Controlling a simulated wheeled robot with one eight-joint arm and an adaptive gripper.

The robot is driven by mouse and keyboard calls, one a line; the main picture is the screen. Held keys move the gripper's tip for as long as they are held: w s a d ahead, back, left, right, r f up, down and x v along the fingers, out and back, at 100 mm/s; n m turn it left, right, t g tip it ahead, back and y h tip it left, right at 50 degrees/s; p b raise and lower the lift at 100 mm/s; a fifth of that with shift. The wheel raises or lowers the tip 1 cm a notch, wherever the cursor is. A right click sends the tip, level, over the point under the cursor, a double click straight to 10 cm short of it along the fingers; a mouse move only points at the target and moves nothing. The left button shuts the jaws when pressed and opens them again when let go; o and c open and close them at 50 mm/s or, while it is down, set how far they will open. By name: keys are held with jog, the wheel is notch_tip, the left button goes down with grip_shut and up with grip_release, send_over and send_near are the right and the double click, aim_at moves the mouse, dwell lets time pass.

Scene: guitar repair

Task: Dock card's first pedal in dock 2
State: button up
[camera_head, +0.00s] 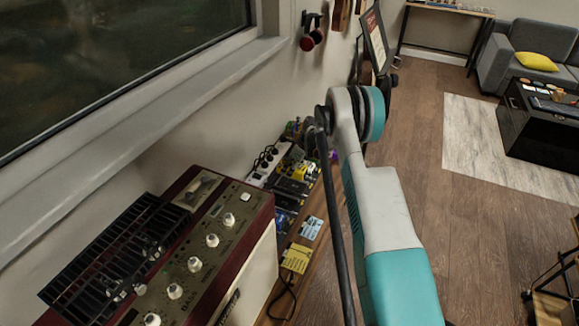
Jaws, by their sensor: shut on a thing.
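My arm reaches away from the lower right, and its wrist hides part of the bench. My gripper (311,144) shows only as a small dark shape left of the wrist, over the far end of the bench. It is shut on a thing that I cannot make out. A purple patch (334,157) shows beside it, too small to identify. Several pedals crowd the bench, among them a yellow one (298,171) and a blue one (284,219). I cannot tell the docks apart.
A red and cream amplifier (254,257) with knobs fills the lower left. A white power strip (264,166) lies by the wall. A dark cable (284,298) hangs near the front edge. The wooden floor (415,130) to the right is open.

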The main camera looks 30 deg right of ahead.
jog(key=shift+f+b, duration=1.35)
jog(key=shift+f, duration=1.6)
jog(key=shift+b, duration=0.5)
jog(key=shift+f, duration=0.35)
jog(key=shift+r+b, duration=0.2)
jog(key=shift+b, duration=0.15)
jog(key=shift+b, duration=0.45)
dwell(1.1)
jog(key=shift+f, duration=0.25)
dwell(0.4)
jog(key=shift+r, duration=0.4)
dwell(1.2)
